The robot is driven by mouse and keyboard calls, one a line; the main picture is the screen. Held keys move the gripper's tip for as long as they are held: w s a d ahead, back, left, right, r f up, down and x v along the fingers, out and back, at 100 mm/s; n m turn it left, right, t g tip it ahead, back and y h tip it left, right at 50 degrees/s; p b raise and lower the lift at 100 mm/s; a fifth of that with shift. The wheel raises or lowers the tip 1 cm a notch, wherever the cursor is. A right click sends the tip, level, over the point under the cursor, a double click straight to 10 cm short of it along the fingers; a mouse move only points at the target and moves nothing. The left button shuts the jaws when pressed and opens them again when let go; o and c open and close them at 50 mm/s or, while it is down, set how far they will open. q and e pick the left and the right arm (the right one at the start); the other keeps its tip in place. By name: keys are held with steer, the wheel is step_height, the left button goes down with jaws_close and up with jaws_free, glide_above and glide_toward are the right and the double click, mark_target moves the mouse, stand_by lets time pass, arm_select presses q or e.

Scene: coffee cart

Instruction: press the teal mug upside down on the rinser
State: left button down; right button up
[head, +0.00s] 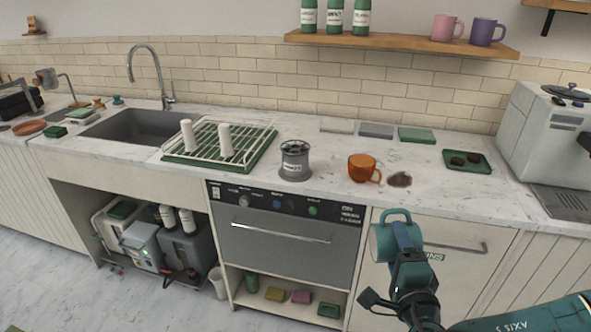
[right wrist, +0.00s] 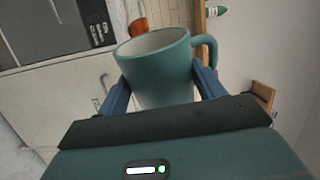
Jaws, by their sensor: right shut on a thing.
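My right gripper (head: 402,243) is shut on the teal mug (head: 381,243) in front of the cabinet door, below the counter's front edge. In the head view the mug is tilted on its side with its handle at the top. In the right wrist view the mug (right wrist: 152,68) sits between the two blue fingers, its open rim showing and its handle at the right. A grey cylinder (head: 294,163) with a dark top stands on the counter. Its label is too small to read, and I cannot tell whether it is the rinser. My left gripper is out of view.
A drying rack (head: 181,157) and sink (head: 140,128) lie left. A green tray (head: 467,166) and white machine (head: 543,130) are right. Bare counter (head: 330,200) lies along the front.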

steer(key=shift+r+m, duration=0.1)
steer(key=shift+m, duration=0.4)
steer(key=m, duration=0.4)
steer(key=shift+f+b, duration=0.2)
steer(key=shift+b, duration=0.15)
steer(key=shift+r+m, duration=0.15)
steer(key=shift+m, duration=0.75)
